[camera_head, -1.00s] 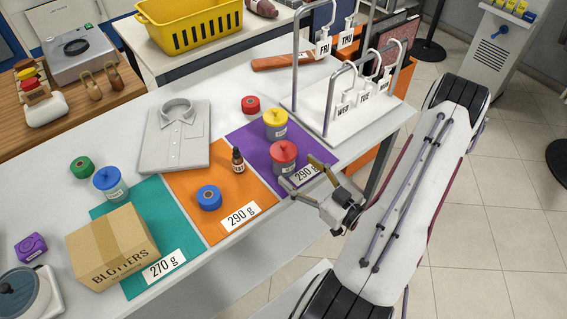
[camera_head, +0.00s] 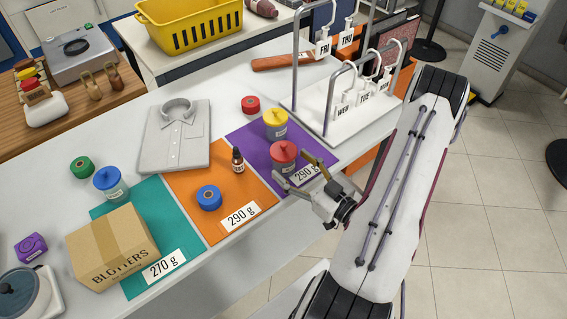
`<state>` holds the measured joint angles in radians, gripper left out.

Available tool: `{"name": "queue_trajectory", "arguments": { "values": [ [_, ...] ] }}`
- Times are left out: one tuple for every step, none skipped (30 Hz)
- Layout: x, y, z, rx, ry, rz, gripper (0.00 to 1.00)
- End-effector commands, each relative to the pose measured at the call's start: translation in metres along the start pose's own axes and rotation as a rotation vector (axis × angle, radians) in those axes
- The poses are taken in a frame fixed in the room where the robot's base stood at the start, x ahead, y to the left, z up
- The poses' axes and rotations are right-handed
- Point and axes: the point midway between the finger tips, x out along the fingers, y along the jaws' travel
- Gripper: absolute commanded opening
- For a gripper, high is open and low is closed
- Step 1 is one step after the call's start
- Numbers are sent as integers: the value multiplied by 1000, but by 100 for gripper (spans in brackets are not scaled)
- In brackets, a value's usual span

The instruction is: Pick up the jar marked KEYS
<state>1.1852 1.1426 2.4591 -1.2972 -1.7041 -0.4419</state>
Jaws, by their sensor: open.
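Three lidded jars stand on the white table; their labels are too small to read, so I cannot tell which one is marked KEYS. The red-lidded jar (camera_head: 284,157) stands upright on the purple mat (camera_head: 250,140). The yellow-lidded jar (camera_head: 276,124) stands just behind it on the same mat. The blue-lidded jar (camera_head: 110,183) stands at the left, by the back of the teal mat. My gripper (camera_head: 291,168) is open at the red-lidded jar's front right, its fingertips close to the jar on either side. I cannot tell whether they touch it.
A small brown bottle (camera_head: 237,160) and a blue roll (camera_head: 209,198) are on the orange mat (camera_head: 195,165). A white rack (camera_head: 340,115) with day tags stands behind my gripper. A BLOTTERS box (camera_head: 112,247) is on the teal mat; a folded shirt (camera_head: 175,140) lies behind.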

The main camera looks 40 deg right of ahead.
Motion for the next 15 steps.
{"name": "queue_trajectory", "arguments": {
  "values": [
    [0, 0, 0, 0, 0, 0, 66],
    [0, 0, 0, 0, 0, 0, 66],
    [0, 0, 0, 0, 0, 0, 66],
    [0, 0, 0, 0, 0, 0, 66],
    [0, 0, 0, 0, 0, 0, 66],
    [0, 0, 0, 0, 0, 0, 66],
    [0, 0, 0, 0, 0, 0, 66],
    [0, 0, 0, 0, 0, 0, 66],
    [0, 0, 0, 0, 0, 0, 66],
    [0, 0, 0, 0, 0, 0, 66],
    [1, 0, 0, 0, 0, 0, 66],
    [2, 0, 0, 0, 0, -1, 66],
    [2, 0, 0, 0, 0, -1, 66],
    [3, 0, 0, 0, 0, -1, 66],
    [5, 1, 0, 0, 0, -1, 66]
  ]
}}
